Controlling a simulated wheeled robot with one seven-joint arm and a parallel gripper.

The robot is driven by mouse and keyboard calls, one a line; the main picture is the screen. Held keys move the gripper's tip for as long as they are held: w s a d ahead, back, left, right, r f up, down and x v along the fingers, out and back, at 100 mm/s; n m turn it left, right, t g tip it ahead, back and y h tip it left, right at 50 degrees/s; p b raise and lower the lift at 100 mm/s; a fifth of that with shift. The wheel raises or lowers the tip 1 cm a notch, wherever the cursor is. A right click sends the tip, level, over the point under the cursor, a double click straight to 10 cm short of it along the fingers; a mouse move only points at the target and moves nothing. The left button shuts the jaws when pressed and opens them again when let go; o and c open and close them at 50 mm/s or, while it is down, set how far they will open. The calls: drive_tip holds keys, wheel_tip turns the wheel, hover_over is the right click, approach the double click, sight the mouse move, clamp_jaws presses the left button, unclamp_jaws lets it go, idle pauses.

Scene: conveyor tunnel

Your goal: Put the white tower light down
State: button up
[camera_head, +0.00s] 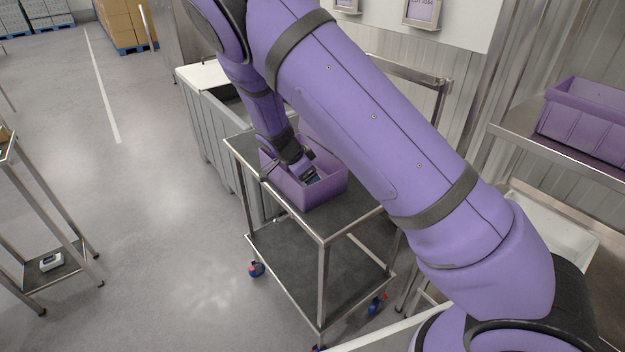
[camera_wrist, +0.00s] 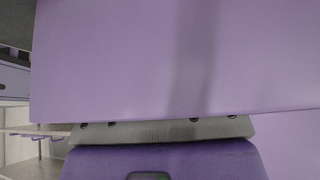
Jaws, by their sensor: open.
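My gripper (camera_head: 308,172) reaches down into a purple bin (camera_head: 326,193) on the top shelf of a metal cart. It is open, and its fingertips are partly hidden by the bin and my arm. A small dark and bluish shape shows by the fingers; I cannot tell what it is. In the wrist view a plain purple surface (camera_wrist: 120,60) fills most of the picture, very close. I cannot make out a white tower light in either view.
The cart's top (camera_head: 350,217) is bare in front of the bin. A grey container (camera_head: 208,125) stands behind the cart. A second cart (camera_head: 55,279) at the left holds a small white item (camera_head: 50,262) on its lower shelf. Another purple bin (camera_head: 585,125) is on the right shelf.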

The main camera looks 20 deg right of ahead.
drive_tip(key=w+v, duration=0.1)
drive_tip(key=v, duration=0.8)
drive_tip(key=s+d+r+n+t+y, duration=0.1)
drive_tip(key=s+d+r+n+y, duration=0.3)
drive_tip(key=s+r, duration=0.5)
drive_tip(key=s+d+r+n+y, duration=0.2)
drive_tip(key=s+d+r+n, duration=0.2)
drive_tip(key=s+d+r, duration=0.55)
drive_tip(key=s+r+n+t, duration=0.1)
drive_tip(key=s+r+n, duration=0.2)
drive_tip(key=s, duration=0.3)
drive_tip(key=s+r+n+t, duration=0.1)
drive_tip(key=s+r+n, duration=0.1)
drive_tip(key=s, duration=0.4)
drive_tip(key=s+a+r+n+t, duration=0.1)
drive_tip(key=s+r+n, duration=0.2)
drive_tip(key=s, duration=0.3)
drive_tip(key=shift+r+n, duration=0.3)
drive_tip(key=shift+r, duration=0.15)
drive_tip(key=shift+w+a, duration=0.1)
